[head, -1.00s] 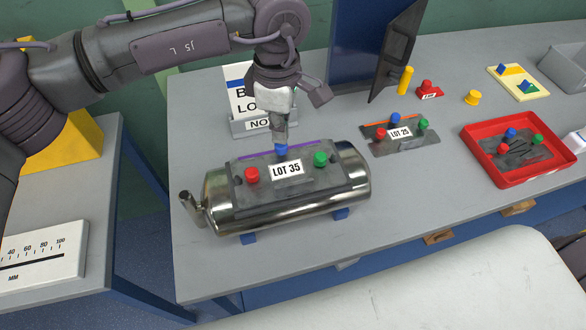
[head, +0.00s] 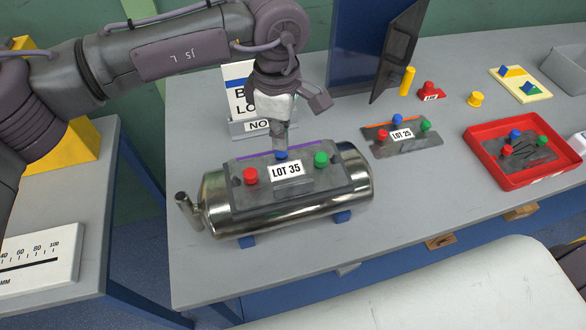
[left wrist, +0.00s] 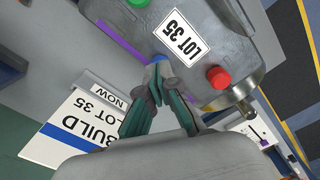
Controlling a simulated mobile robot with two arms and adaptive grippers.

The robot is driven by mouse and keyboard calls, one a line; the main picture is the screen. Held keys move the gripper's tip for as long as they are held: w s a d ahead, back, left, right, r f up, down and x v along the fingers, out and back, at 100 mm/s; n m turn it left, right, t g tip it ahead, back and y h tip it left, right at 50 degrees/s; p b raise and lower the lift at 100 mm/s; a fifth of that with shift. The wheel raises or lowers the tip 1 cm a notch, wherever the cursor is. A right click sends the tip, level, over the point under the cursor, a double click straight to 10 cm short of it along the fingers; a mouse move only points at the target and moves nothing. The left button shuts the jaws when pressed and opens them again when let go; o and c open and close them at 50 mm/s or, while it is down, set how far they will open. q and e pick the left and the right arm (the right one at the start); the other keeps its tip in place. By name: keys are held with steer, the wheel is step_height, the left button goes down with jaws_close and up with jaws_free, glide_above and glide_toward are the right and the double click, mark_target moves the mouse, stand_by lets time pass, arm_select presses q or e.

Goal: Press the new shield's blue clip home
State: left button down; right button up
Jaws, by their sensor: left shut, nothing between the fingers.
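The shield (head: 300,186), labelled LOT 35 and with a purple stripe, lies on top of a shiny metal cylinder (head: 262,217). It carries a red clip (head: 250,175), a green clip (head: 321,159) and, at its back edge, the blue clip (head: 282,155). My left gripper (head: 280,145) is shut and points down right at the blue clip. In the left wrist view its closed fingertips (left wrist: 160,80) cover part of the blue clip (left wrist: 158,60) and appear to touch it. How deep the clip sits is hard to tell. My right gripper is not in view.
A sign (head: 240,92) stands behind the cylinder. To the right lie a LOT 25 shield (head: 405,142) and a red tray (head: 481,160) holding another shield. A dark upright panel (head: 397,50) stands at the back. The bench front is clear.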

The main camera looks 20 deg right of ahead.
arm_select(q)
steer(key=shift+f+b, duration=0.1)
steer(key=shift+b, duration=0.25)
stand_by(0.5)
steer(key=c, duration=1.2)
jaws_free()
steer(key=shift+r+p, duration=1.1)
steer(key=shift+r, duration=1.95)
